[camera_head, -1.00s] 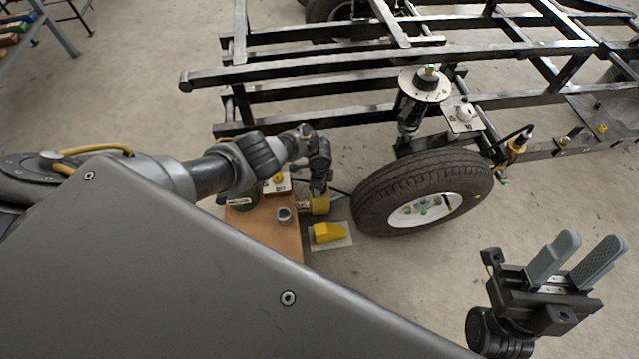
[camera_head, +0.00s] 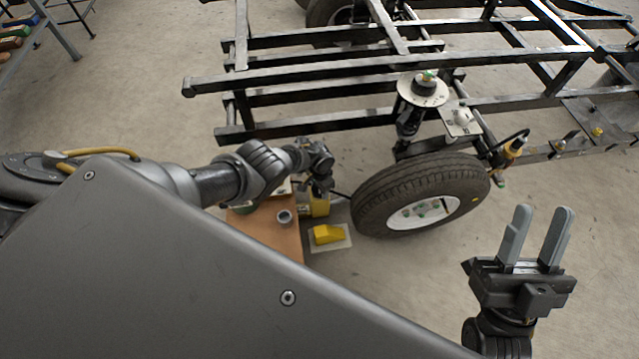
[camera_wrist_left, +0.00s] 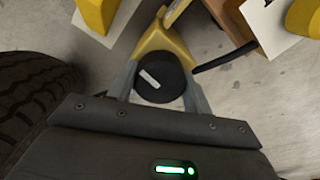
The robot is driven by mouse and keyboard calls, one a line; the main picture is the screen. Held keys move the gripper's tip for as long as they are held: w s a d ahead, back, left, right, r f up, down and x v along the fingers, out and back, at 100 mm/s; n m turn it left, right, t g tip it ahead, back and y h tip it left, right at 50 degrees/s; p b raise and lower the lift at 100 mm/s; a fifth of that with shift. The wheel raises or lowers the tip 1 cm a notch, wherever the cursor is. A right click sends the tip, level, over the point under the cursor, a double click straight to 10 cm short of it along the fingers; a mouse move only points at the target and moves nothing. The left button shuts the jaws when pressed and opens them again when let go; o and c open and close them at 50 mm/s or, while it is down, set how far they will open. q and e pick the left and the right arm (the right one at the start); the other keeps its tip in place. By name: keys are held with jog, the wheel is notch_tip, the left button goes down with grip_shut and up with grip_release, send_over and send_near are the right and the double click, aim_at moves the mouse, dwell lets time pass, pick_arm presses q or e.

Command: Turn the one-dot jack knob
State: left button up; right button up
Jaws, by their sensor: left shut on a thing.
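In the left wrist view a black round knob (camera_wrist_left: 162,80) with a white line mark sits on a yellow jack (camera_wrist_left: 165,38). The fingers of my left gripper (camera_wrist_left: 160,90) are shut on the knob, one on each side. In the head view the yellow jack (camera_head: 319,205) stands beside the tire, below my left gripper (camera_head: 318,188), which hides the knob. No dot marking can be made out. My right gripper (camera_head: 536,238) is open and empty at the lower right, fingers pointing up.
A tire (camera_head: 375,205) on a black vehicle frame (camera_head: 320,72) stands right of the jack. A yellow chock (camera_head: 327,234) lies on a pale sheet. A wooden surface (camera_head: 275,240) carries a small grey cylinder (camera_head: 284,216). Floor at the right is clear.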

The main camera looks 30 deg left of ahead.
pick_arm(q)
jog(key=shift+n, duration=0.5)
dwell(0.3)
jog(key=o, duration=1)
jog(key=shift+r, duration=0.1)
